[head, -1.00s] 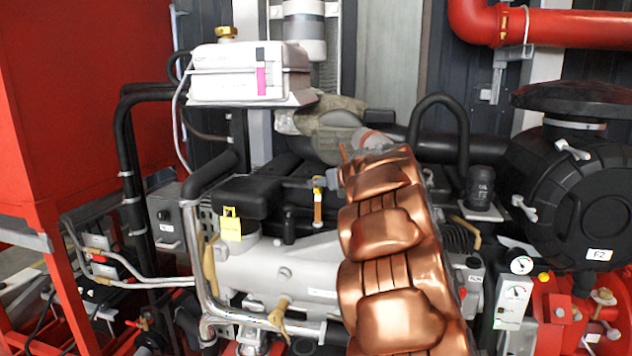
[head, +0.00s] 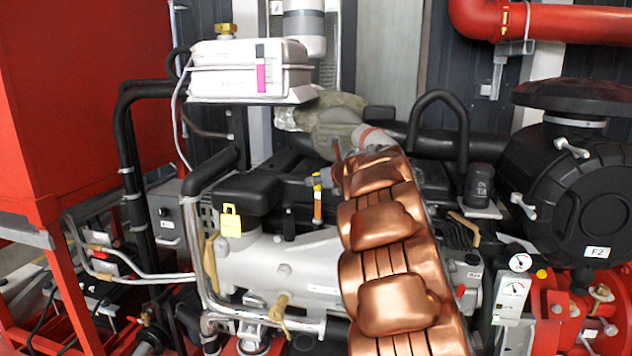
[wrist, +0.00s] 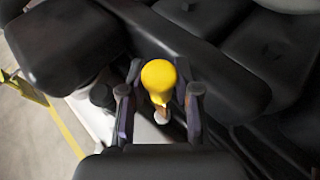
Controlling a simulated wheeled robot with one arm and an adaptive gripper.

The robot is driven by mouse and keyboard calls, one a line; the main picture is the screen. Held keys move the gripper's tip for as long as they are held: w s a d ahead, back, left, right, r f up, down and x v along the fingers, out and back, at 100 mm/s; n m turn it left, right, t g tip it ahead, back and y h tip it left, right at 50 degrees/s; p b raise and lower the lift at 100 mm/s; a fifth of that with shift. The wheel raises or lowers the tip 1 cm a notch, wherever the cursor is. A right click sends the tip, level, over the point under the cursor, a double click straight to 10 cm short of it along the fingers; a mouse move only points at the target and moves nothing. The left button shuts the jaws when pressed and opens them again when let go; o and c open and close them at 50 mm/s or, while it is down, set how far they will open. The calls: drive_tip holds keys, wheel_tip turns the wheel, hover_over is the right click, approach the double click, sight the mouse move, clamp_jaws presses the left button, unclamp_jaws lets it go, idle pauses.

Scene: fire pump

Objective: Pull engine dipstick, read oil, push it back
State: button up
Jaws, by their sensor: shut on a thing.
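The dipstick has a round yellow handle (wrist: 159,78), which sits between my two dark fingers in the wrist view. My gripper (wrist: 159,100) is shut on this handle. In the head view the yellow handle (head: 317,181) tops an upright, orange-brown stem or tube on the engine (head: 280,265). My gripper (head: 320,181) reaches it from the right, at the end of my copper-coloured arm. The lower part of the dipstick is hidden in both views, and no oil mark can be seen.
A black cover (head: 247,195) with a yellow tag (head: 231,221) stands left of the dipstick. A white tank (head: 250,70) is above and behind. Black hoses and a silver pipe (head: 200,275) run at the left. A large black round housing (head: 565,190) stands at the right.

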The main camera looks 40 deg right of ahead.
sight(319, 209)
clamp_jaws()
drive_tip(key=shift+f, duration=0.1)
wheel_tip(319, 209, down, 9)
drive_tip(key=b, duration=0.8)
drive_tip(key=o, duration=0.5)
unclamp_jaws()
drive_tip(key=shift+o, duration=1)
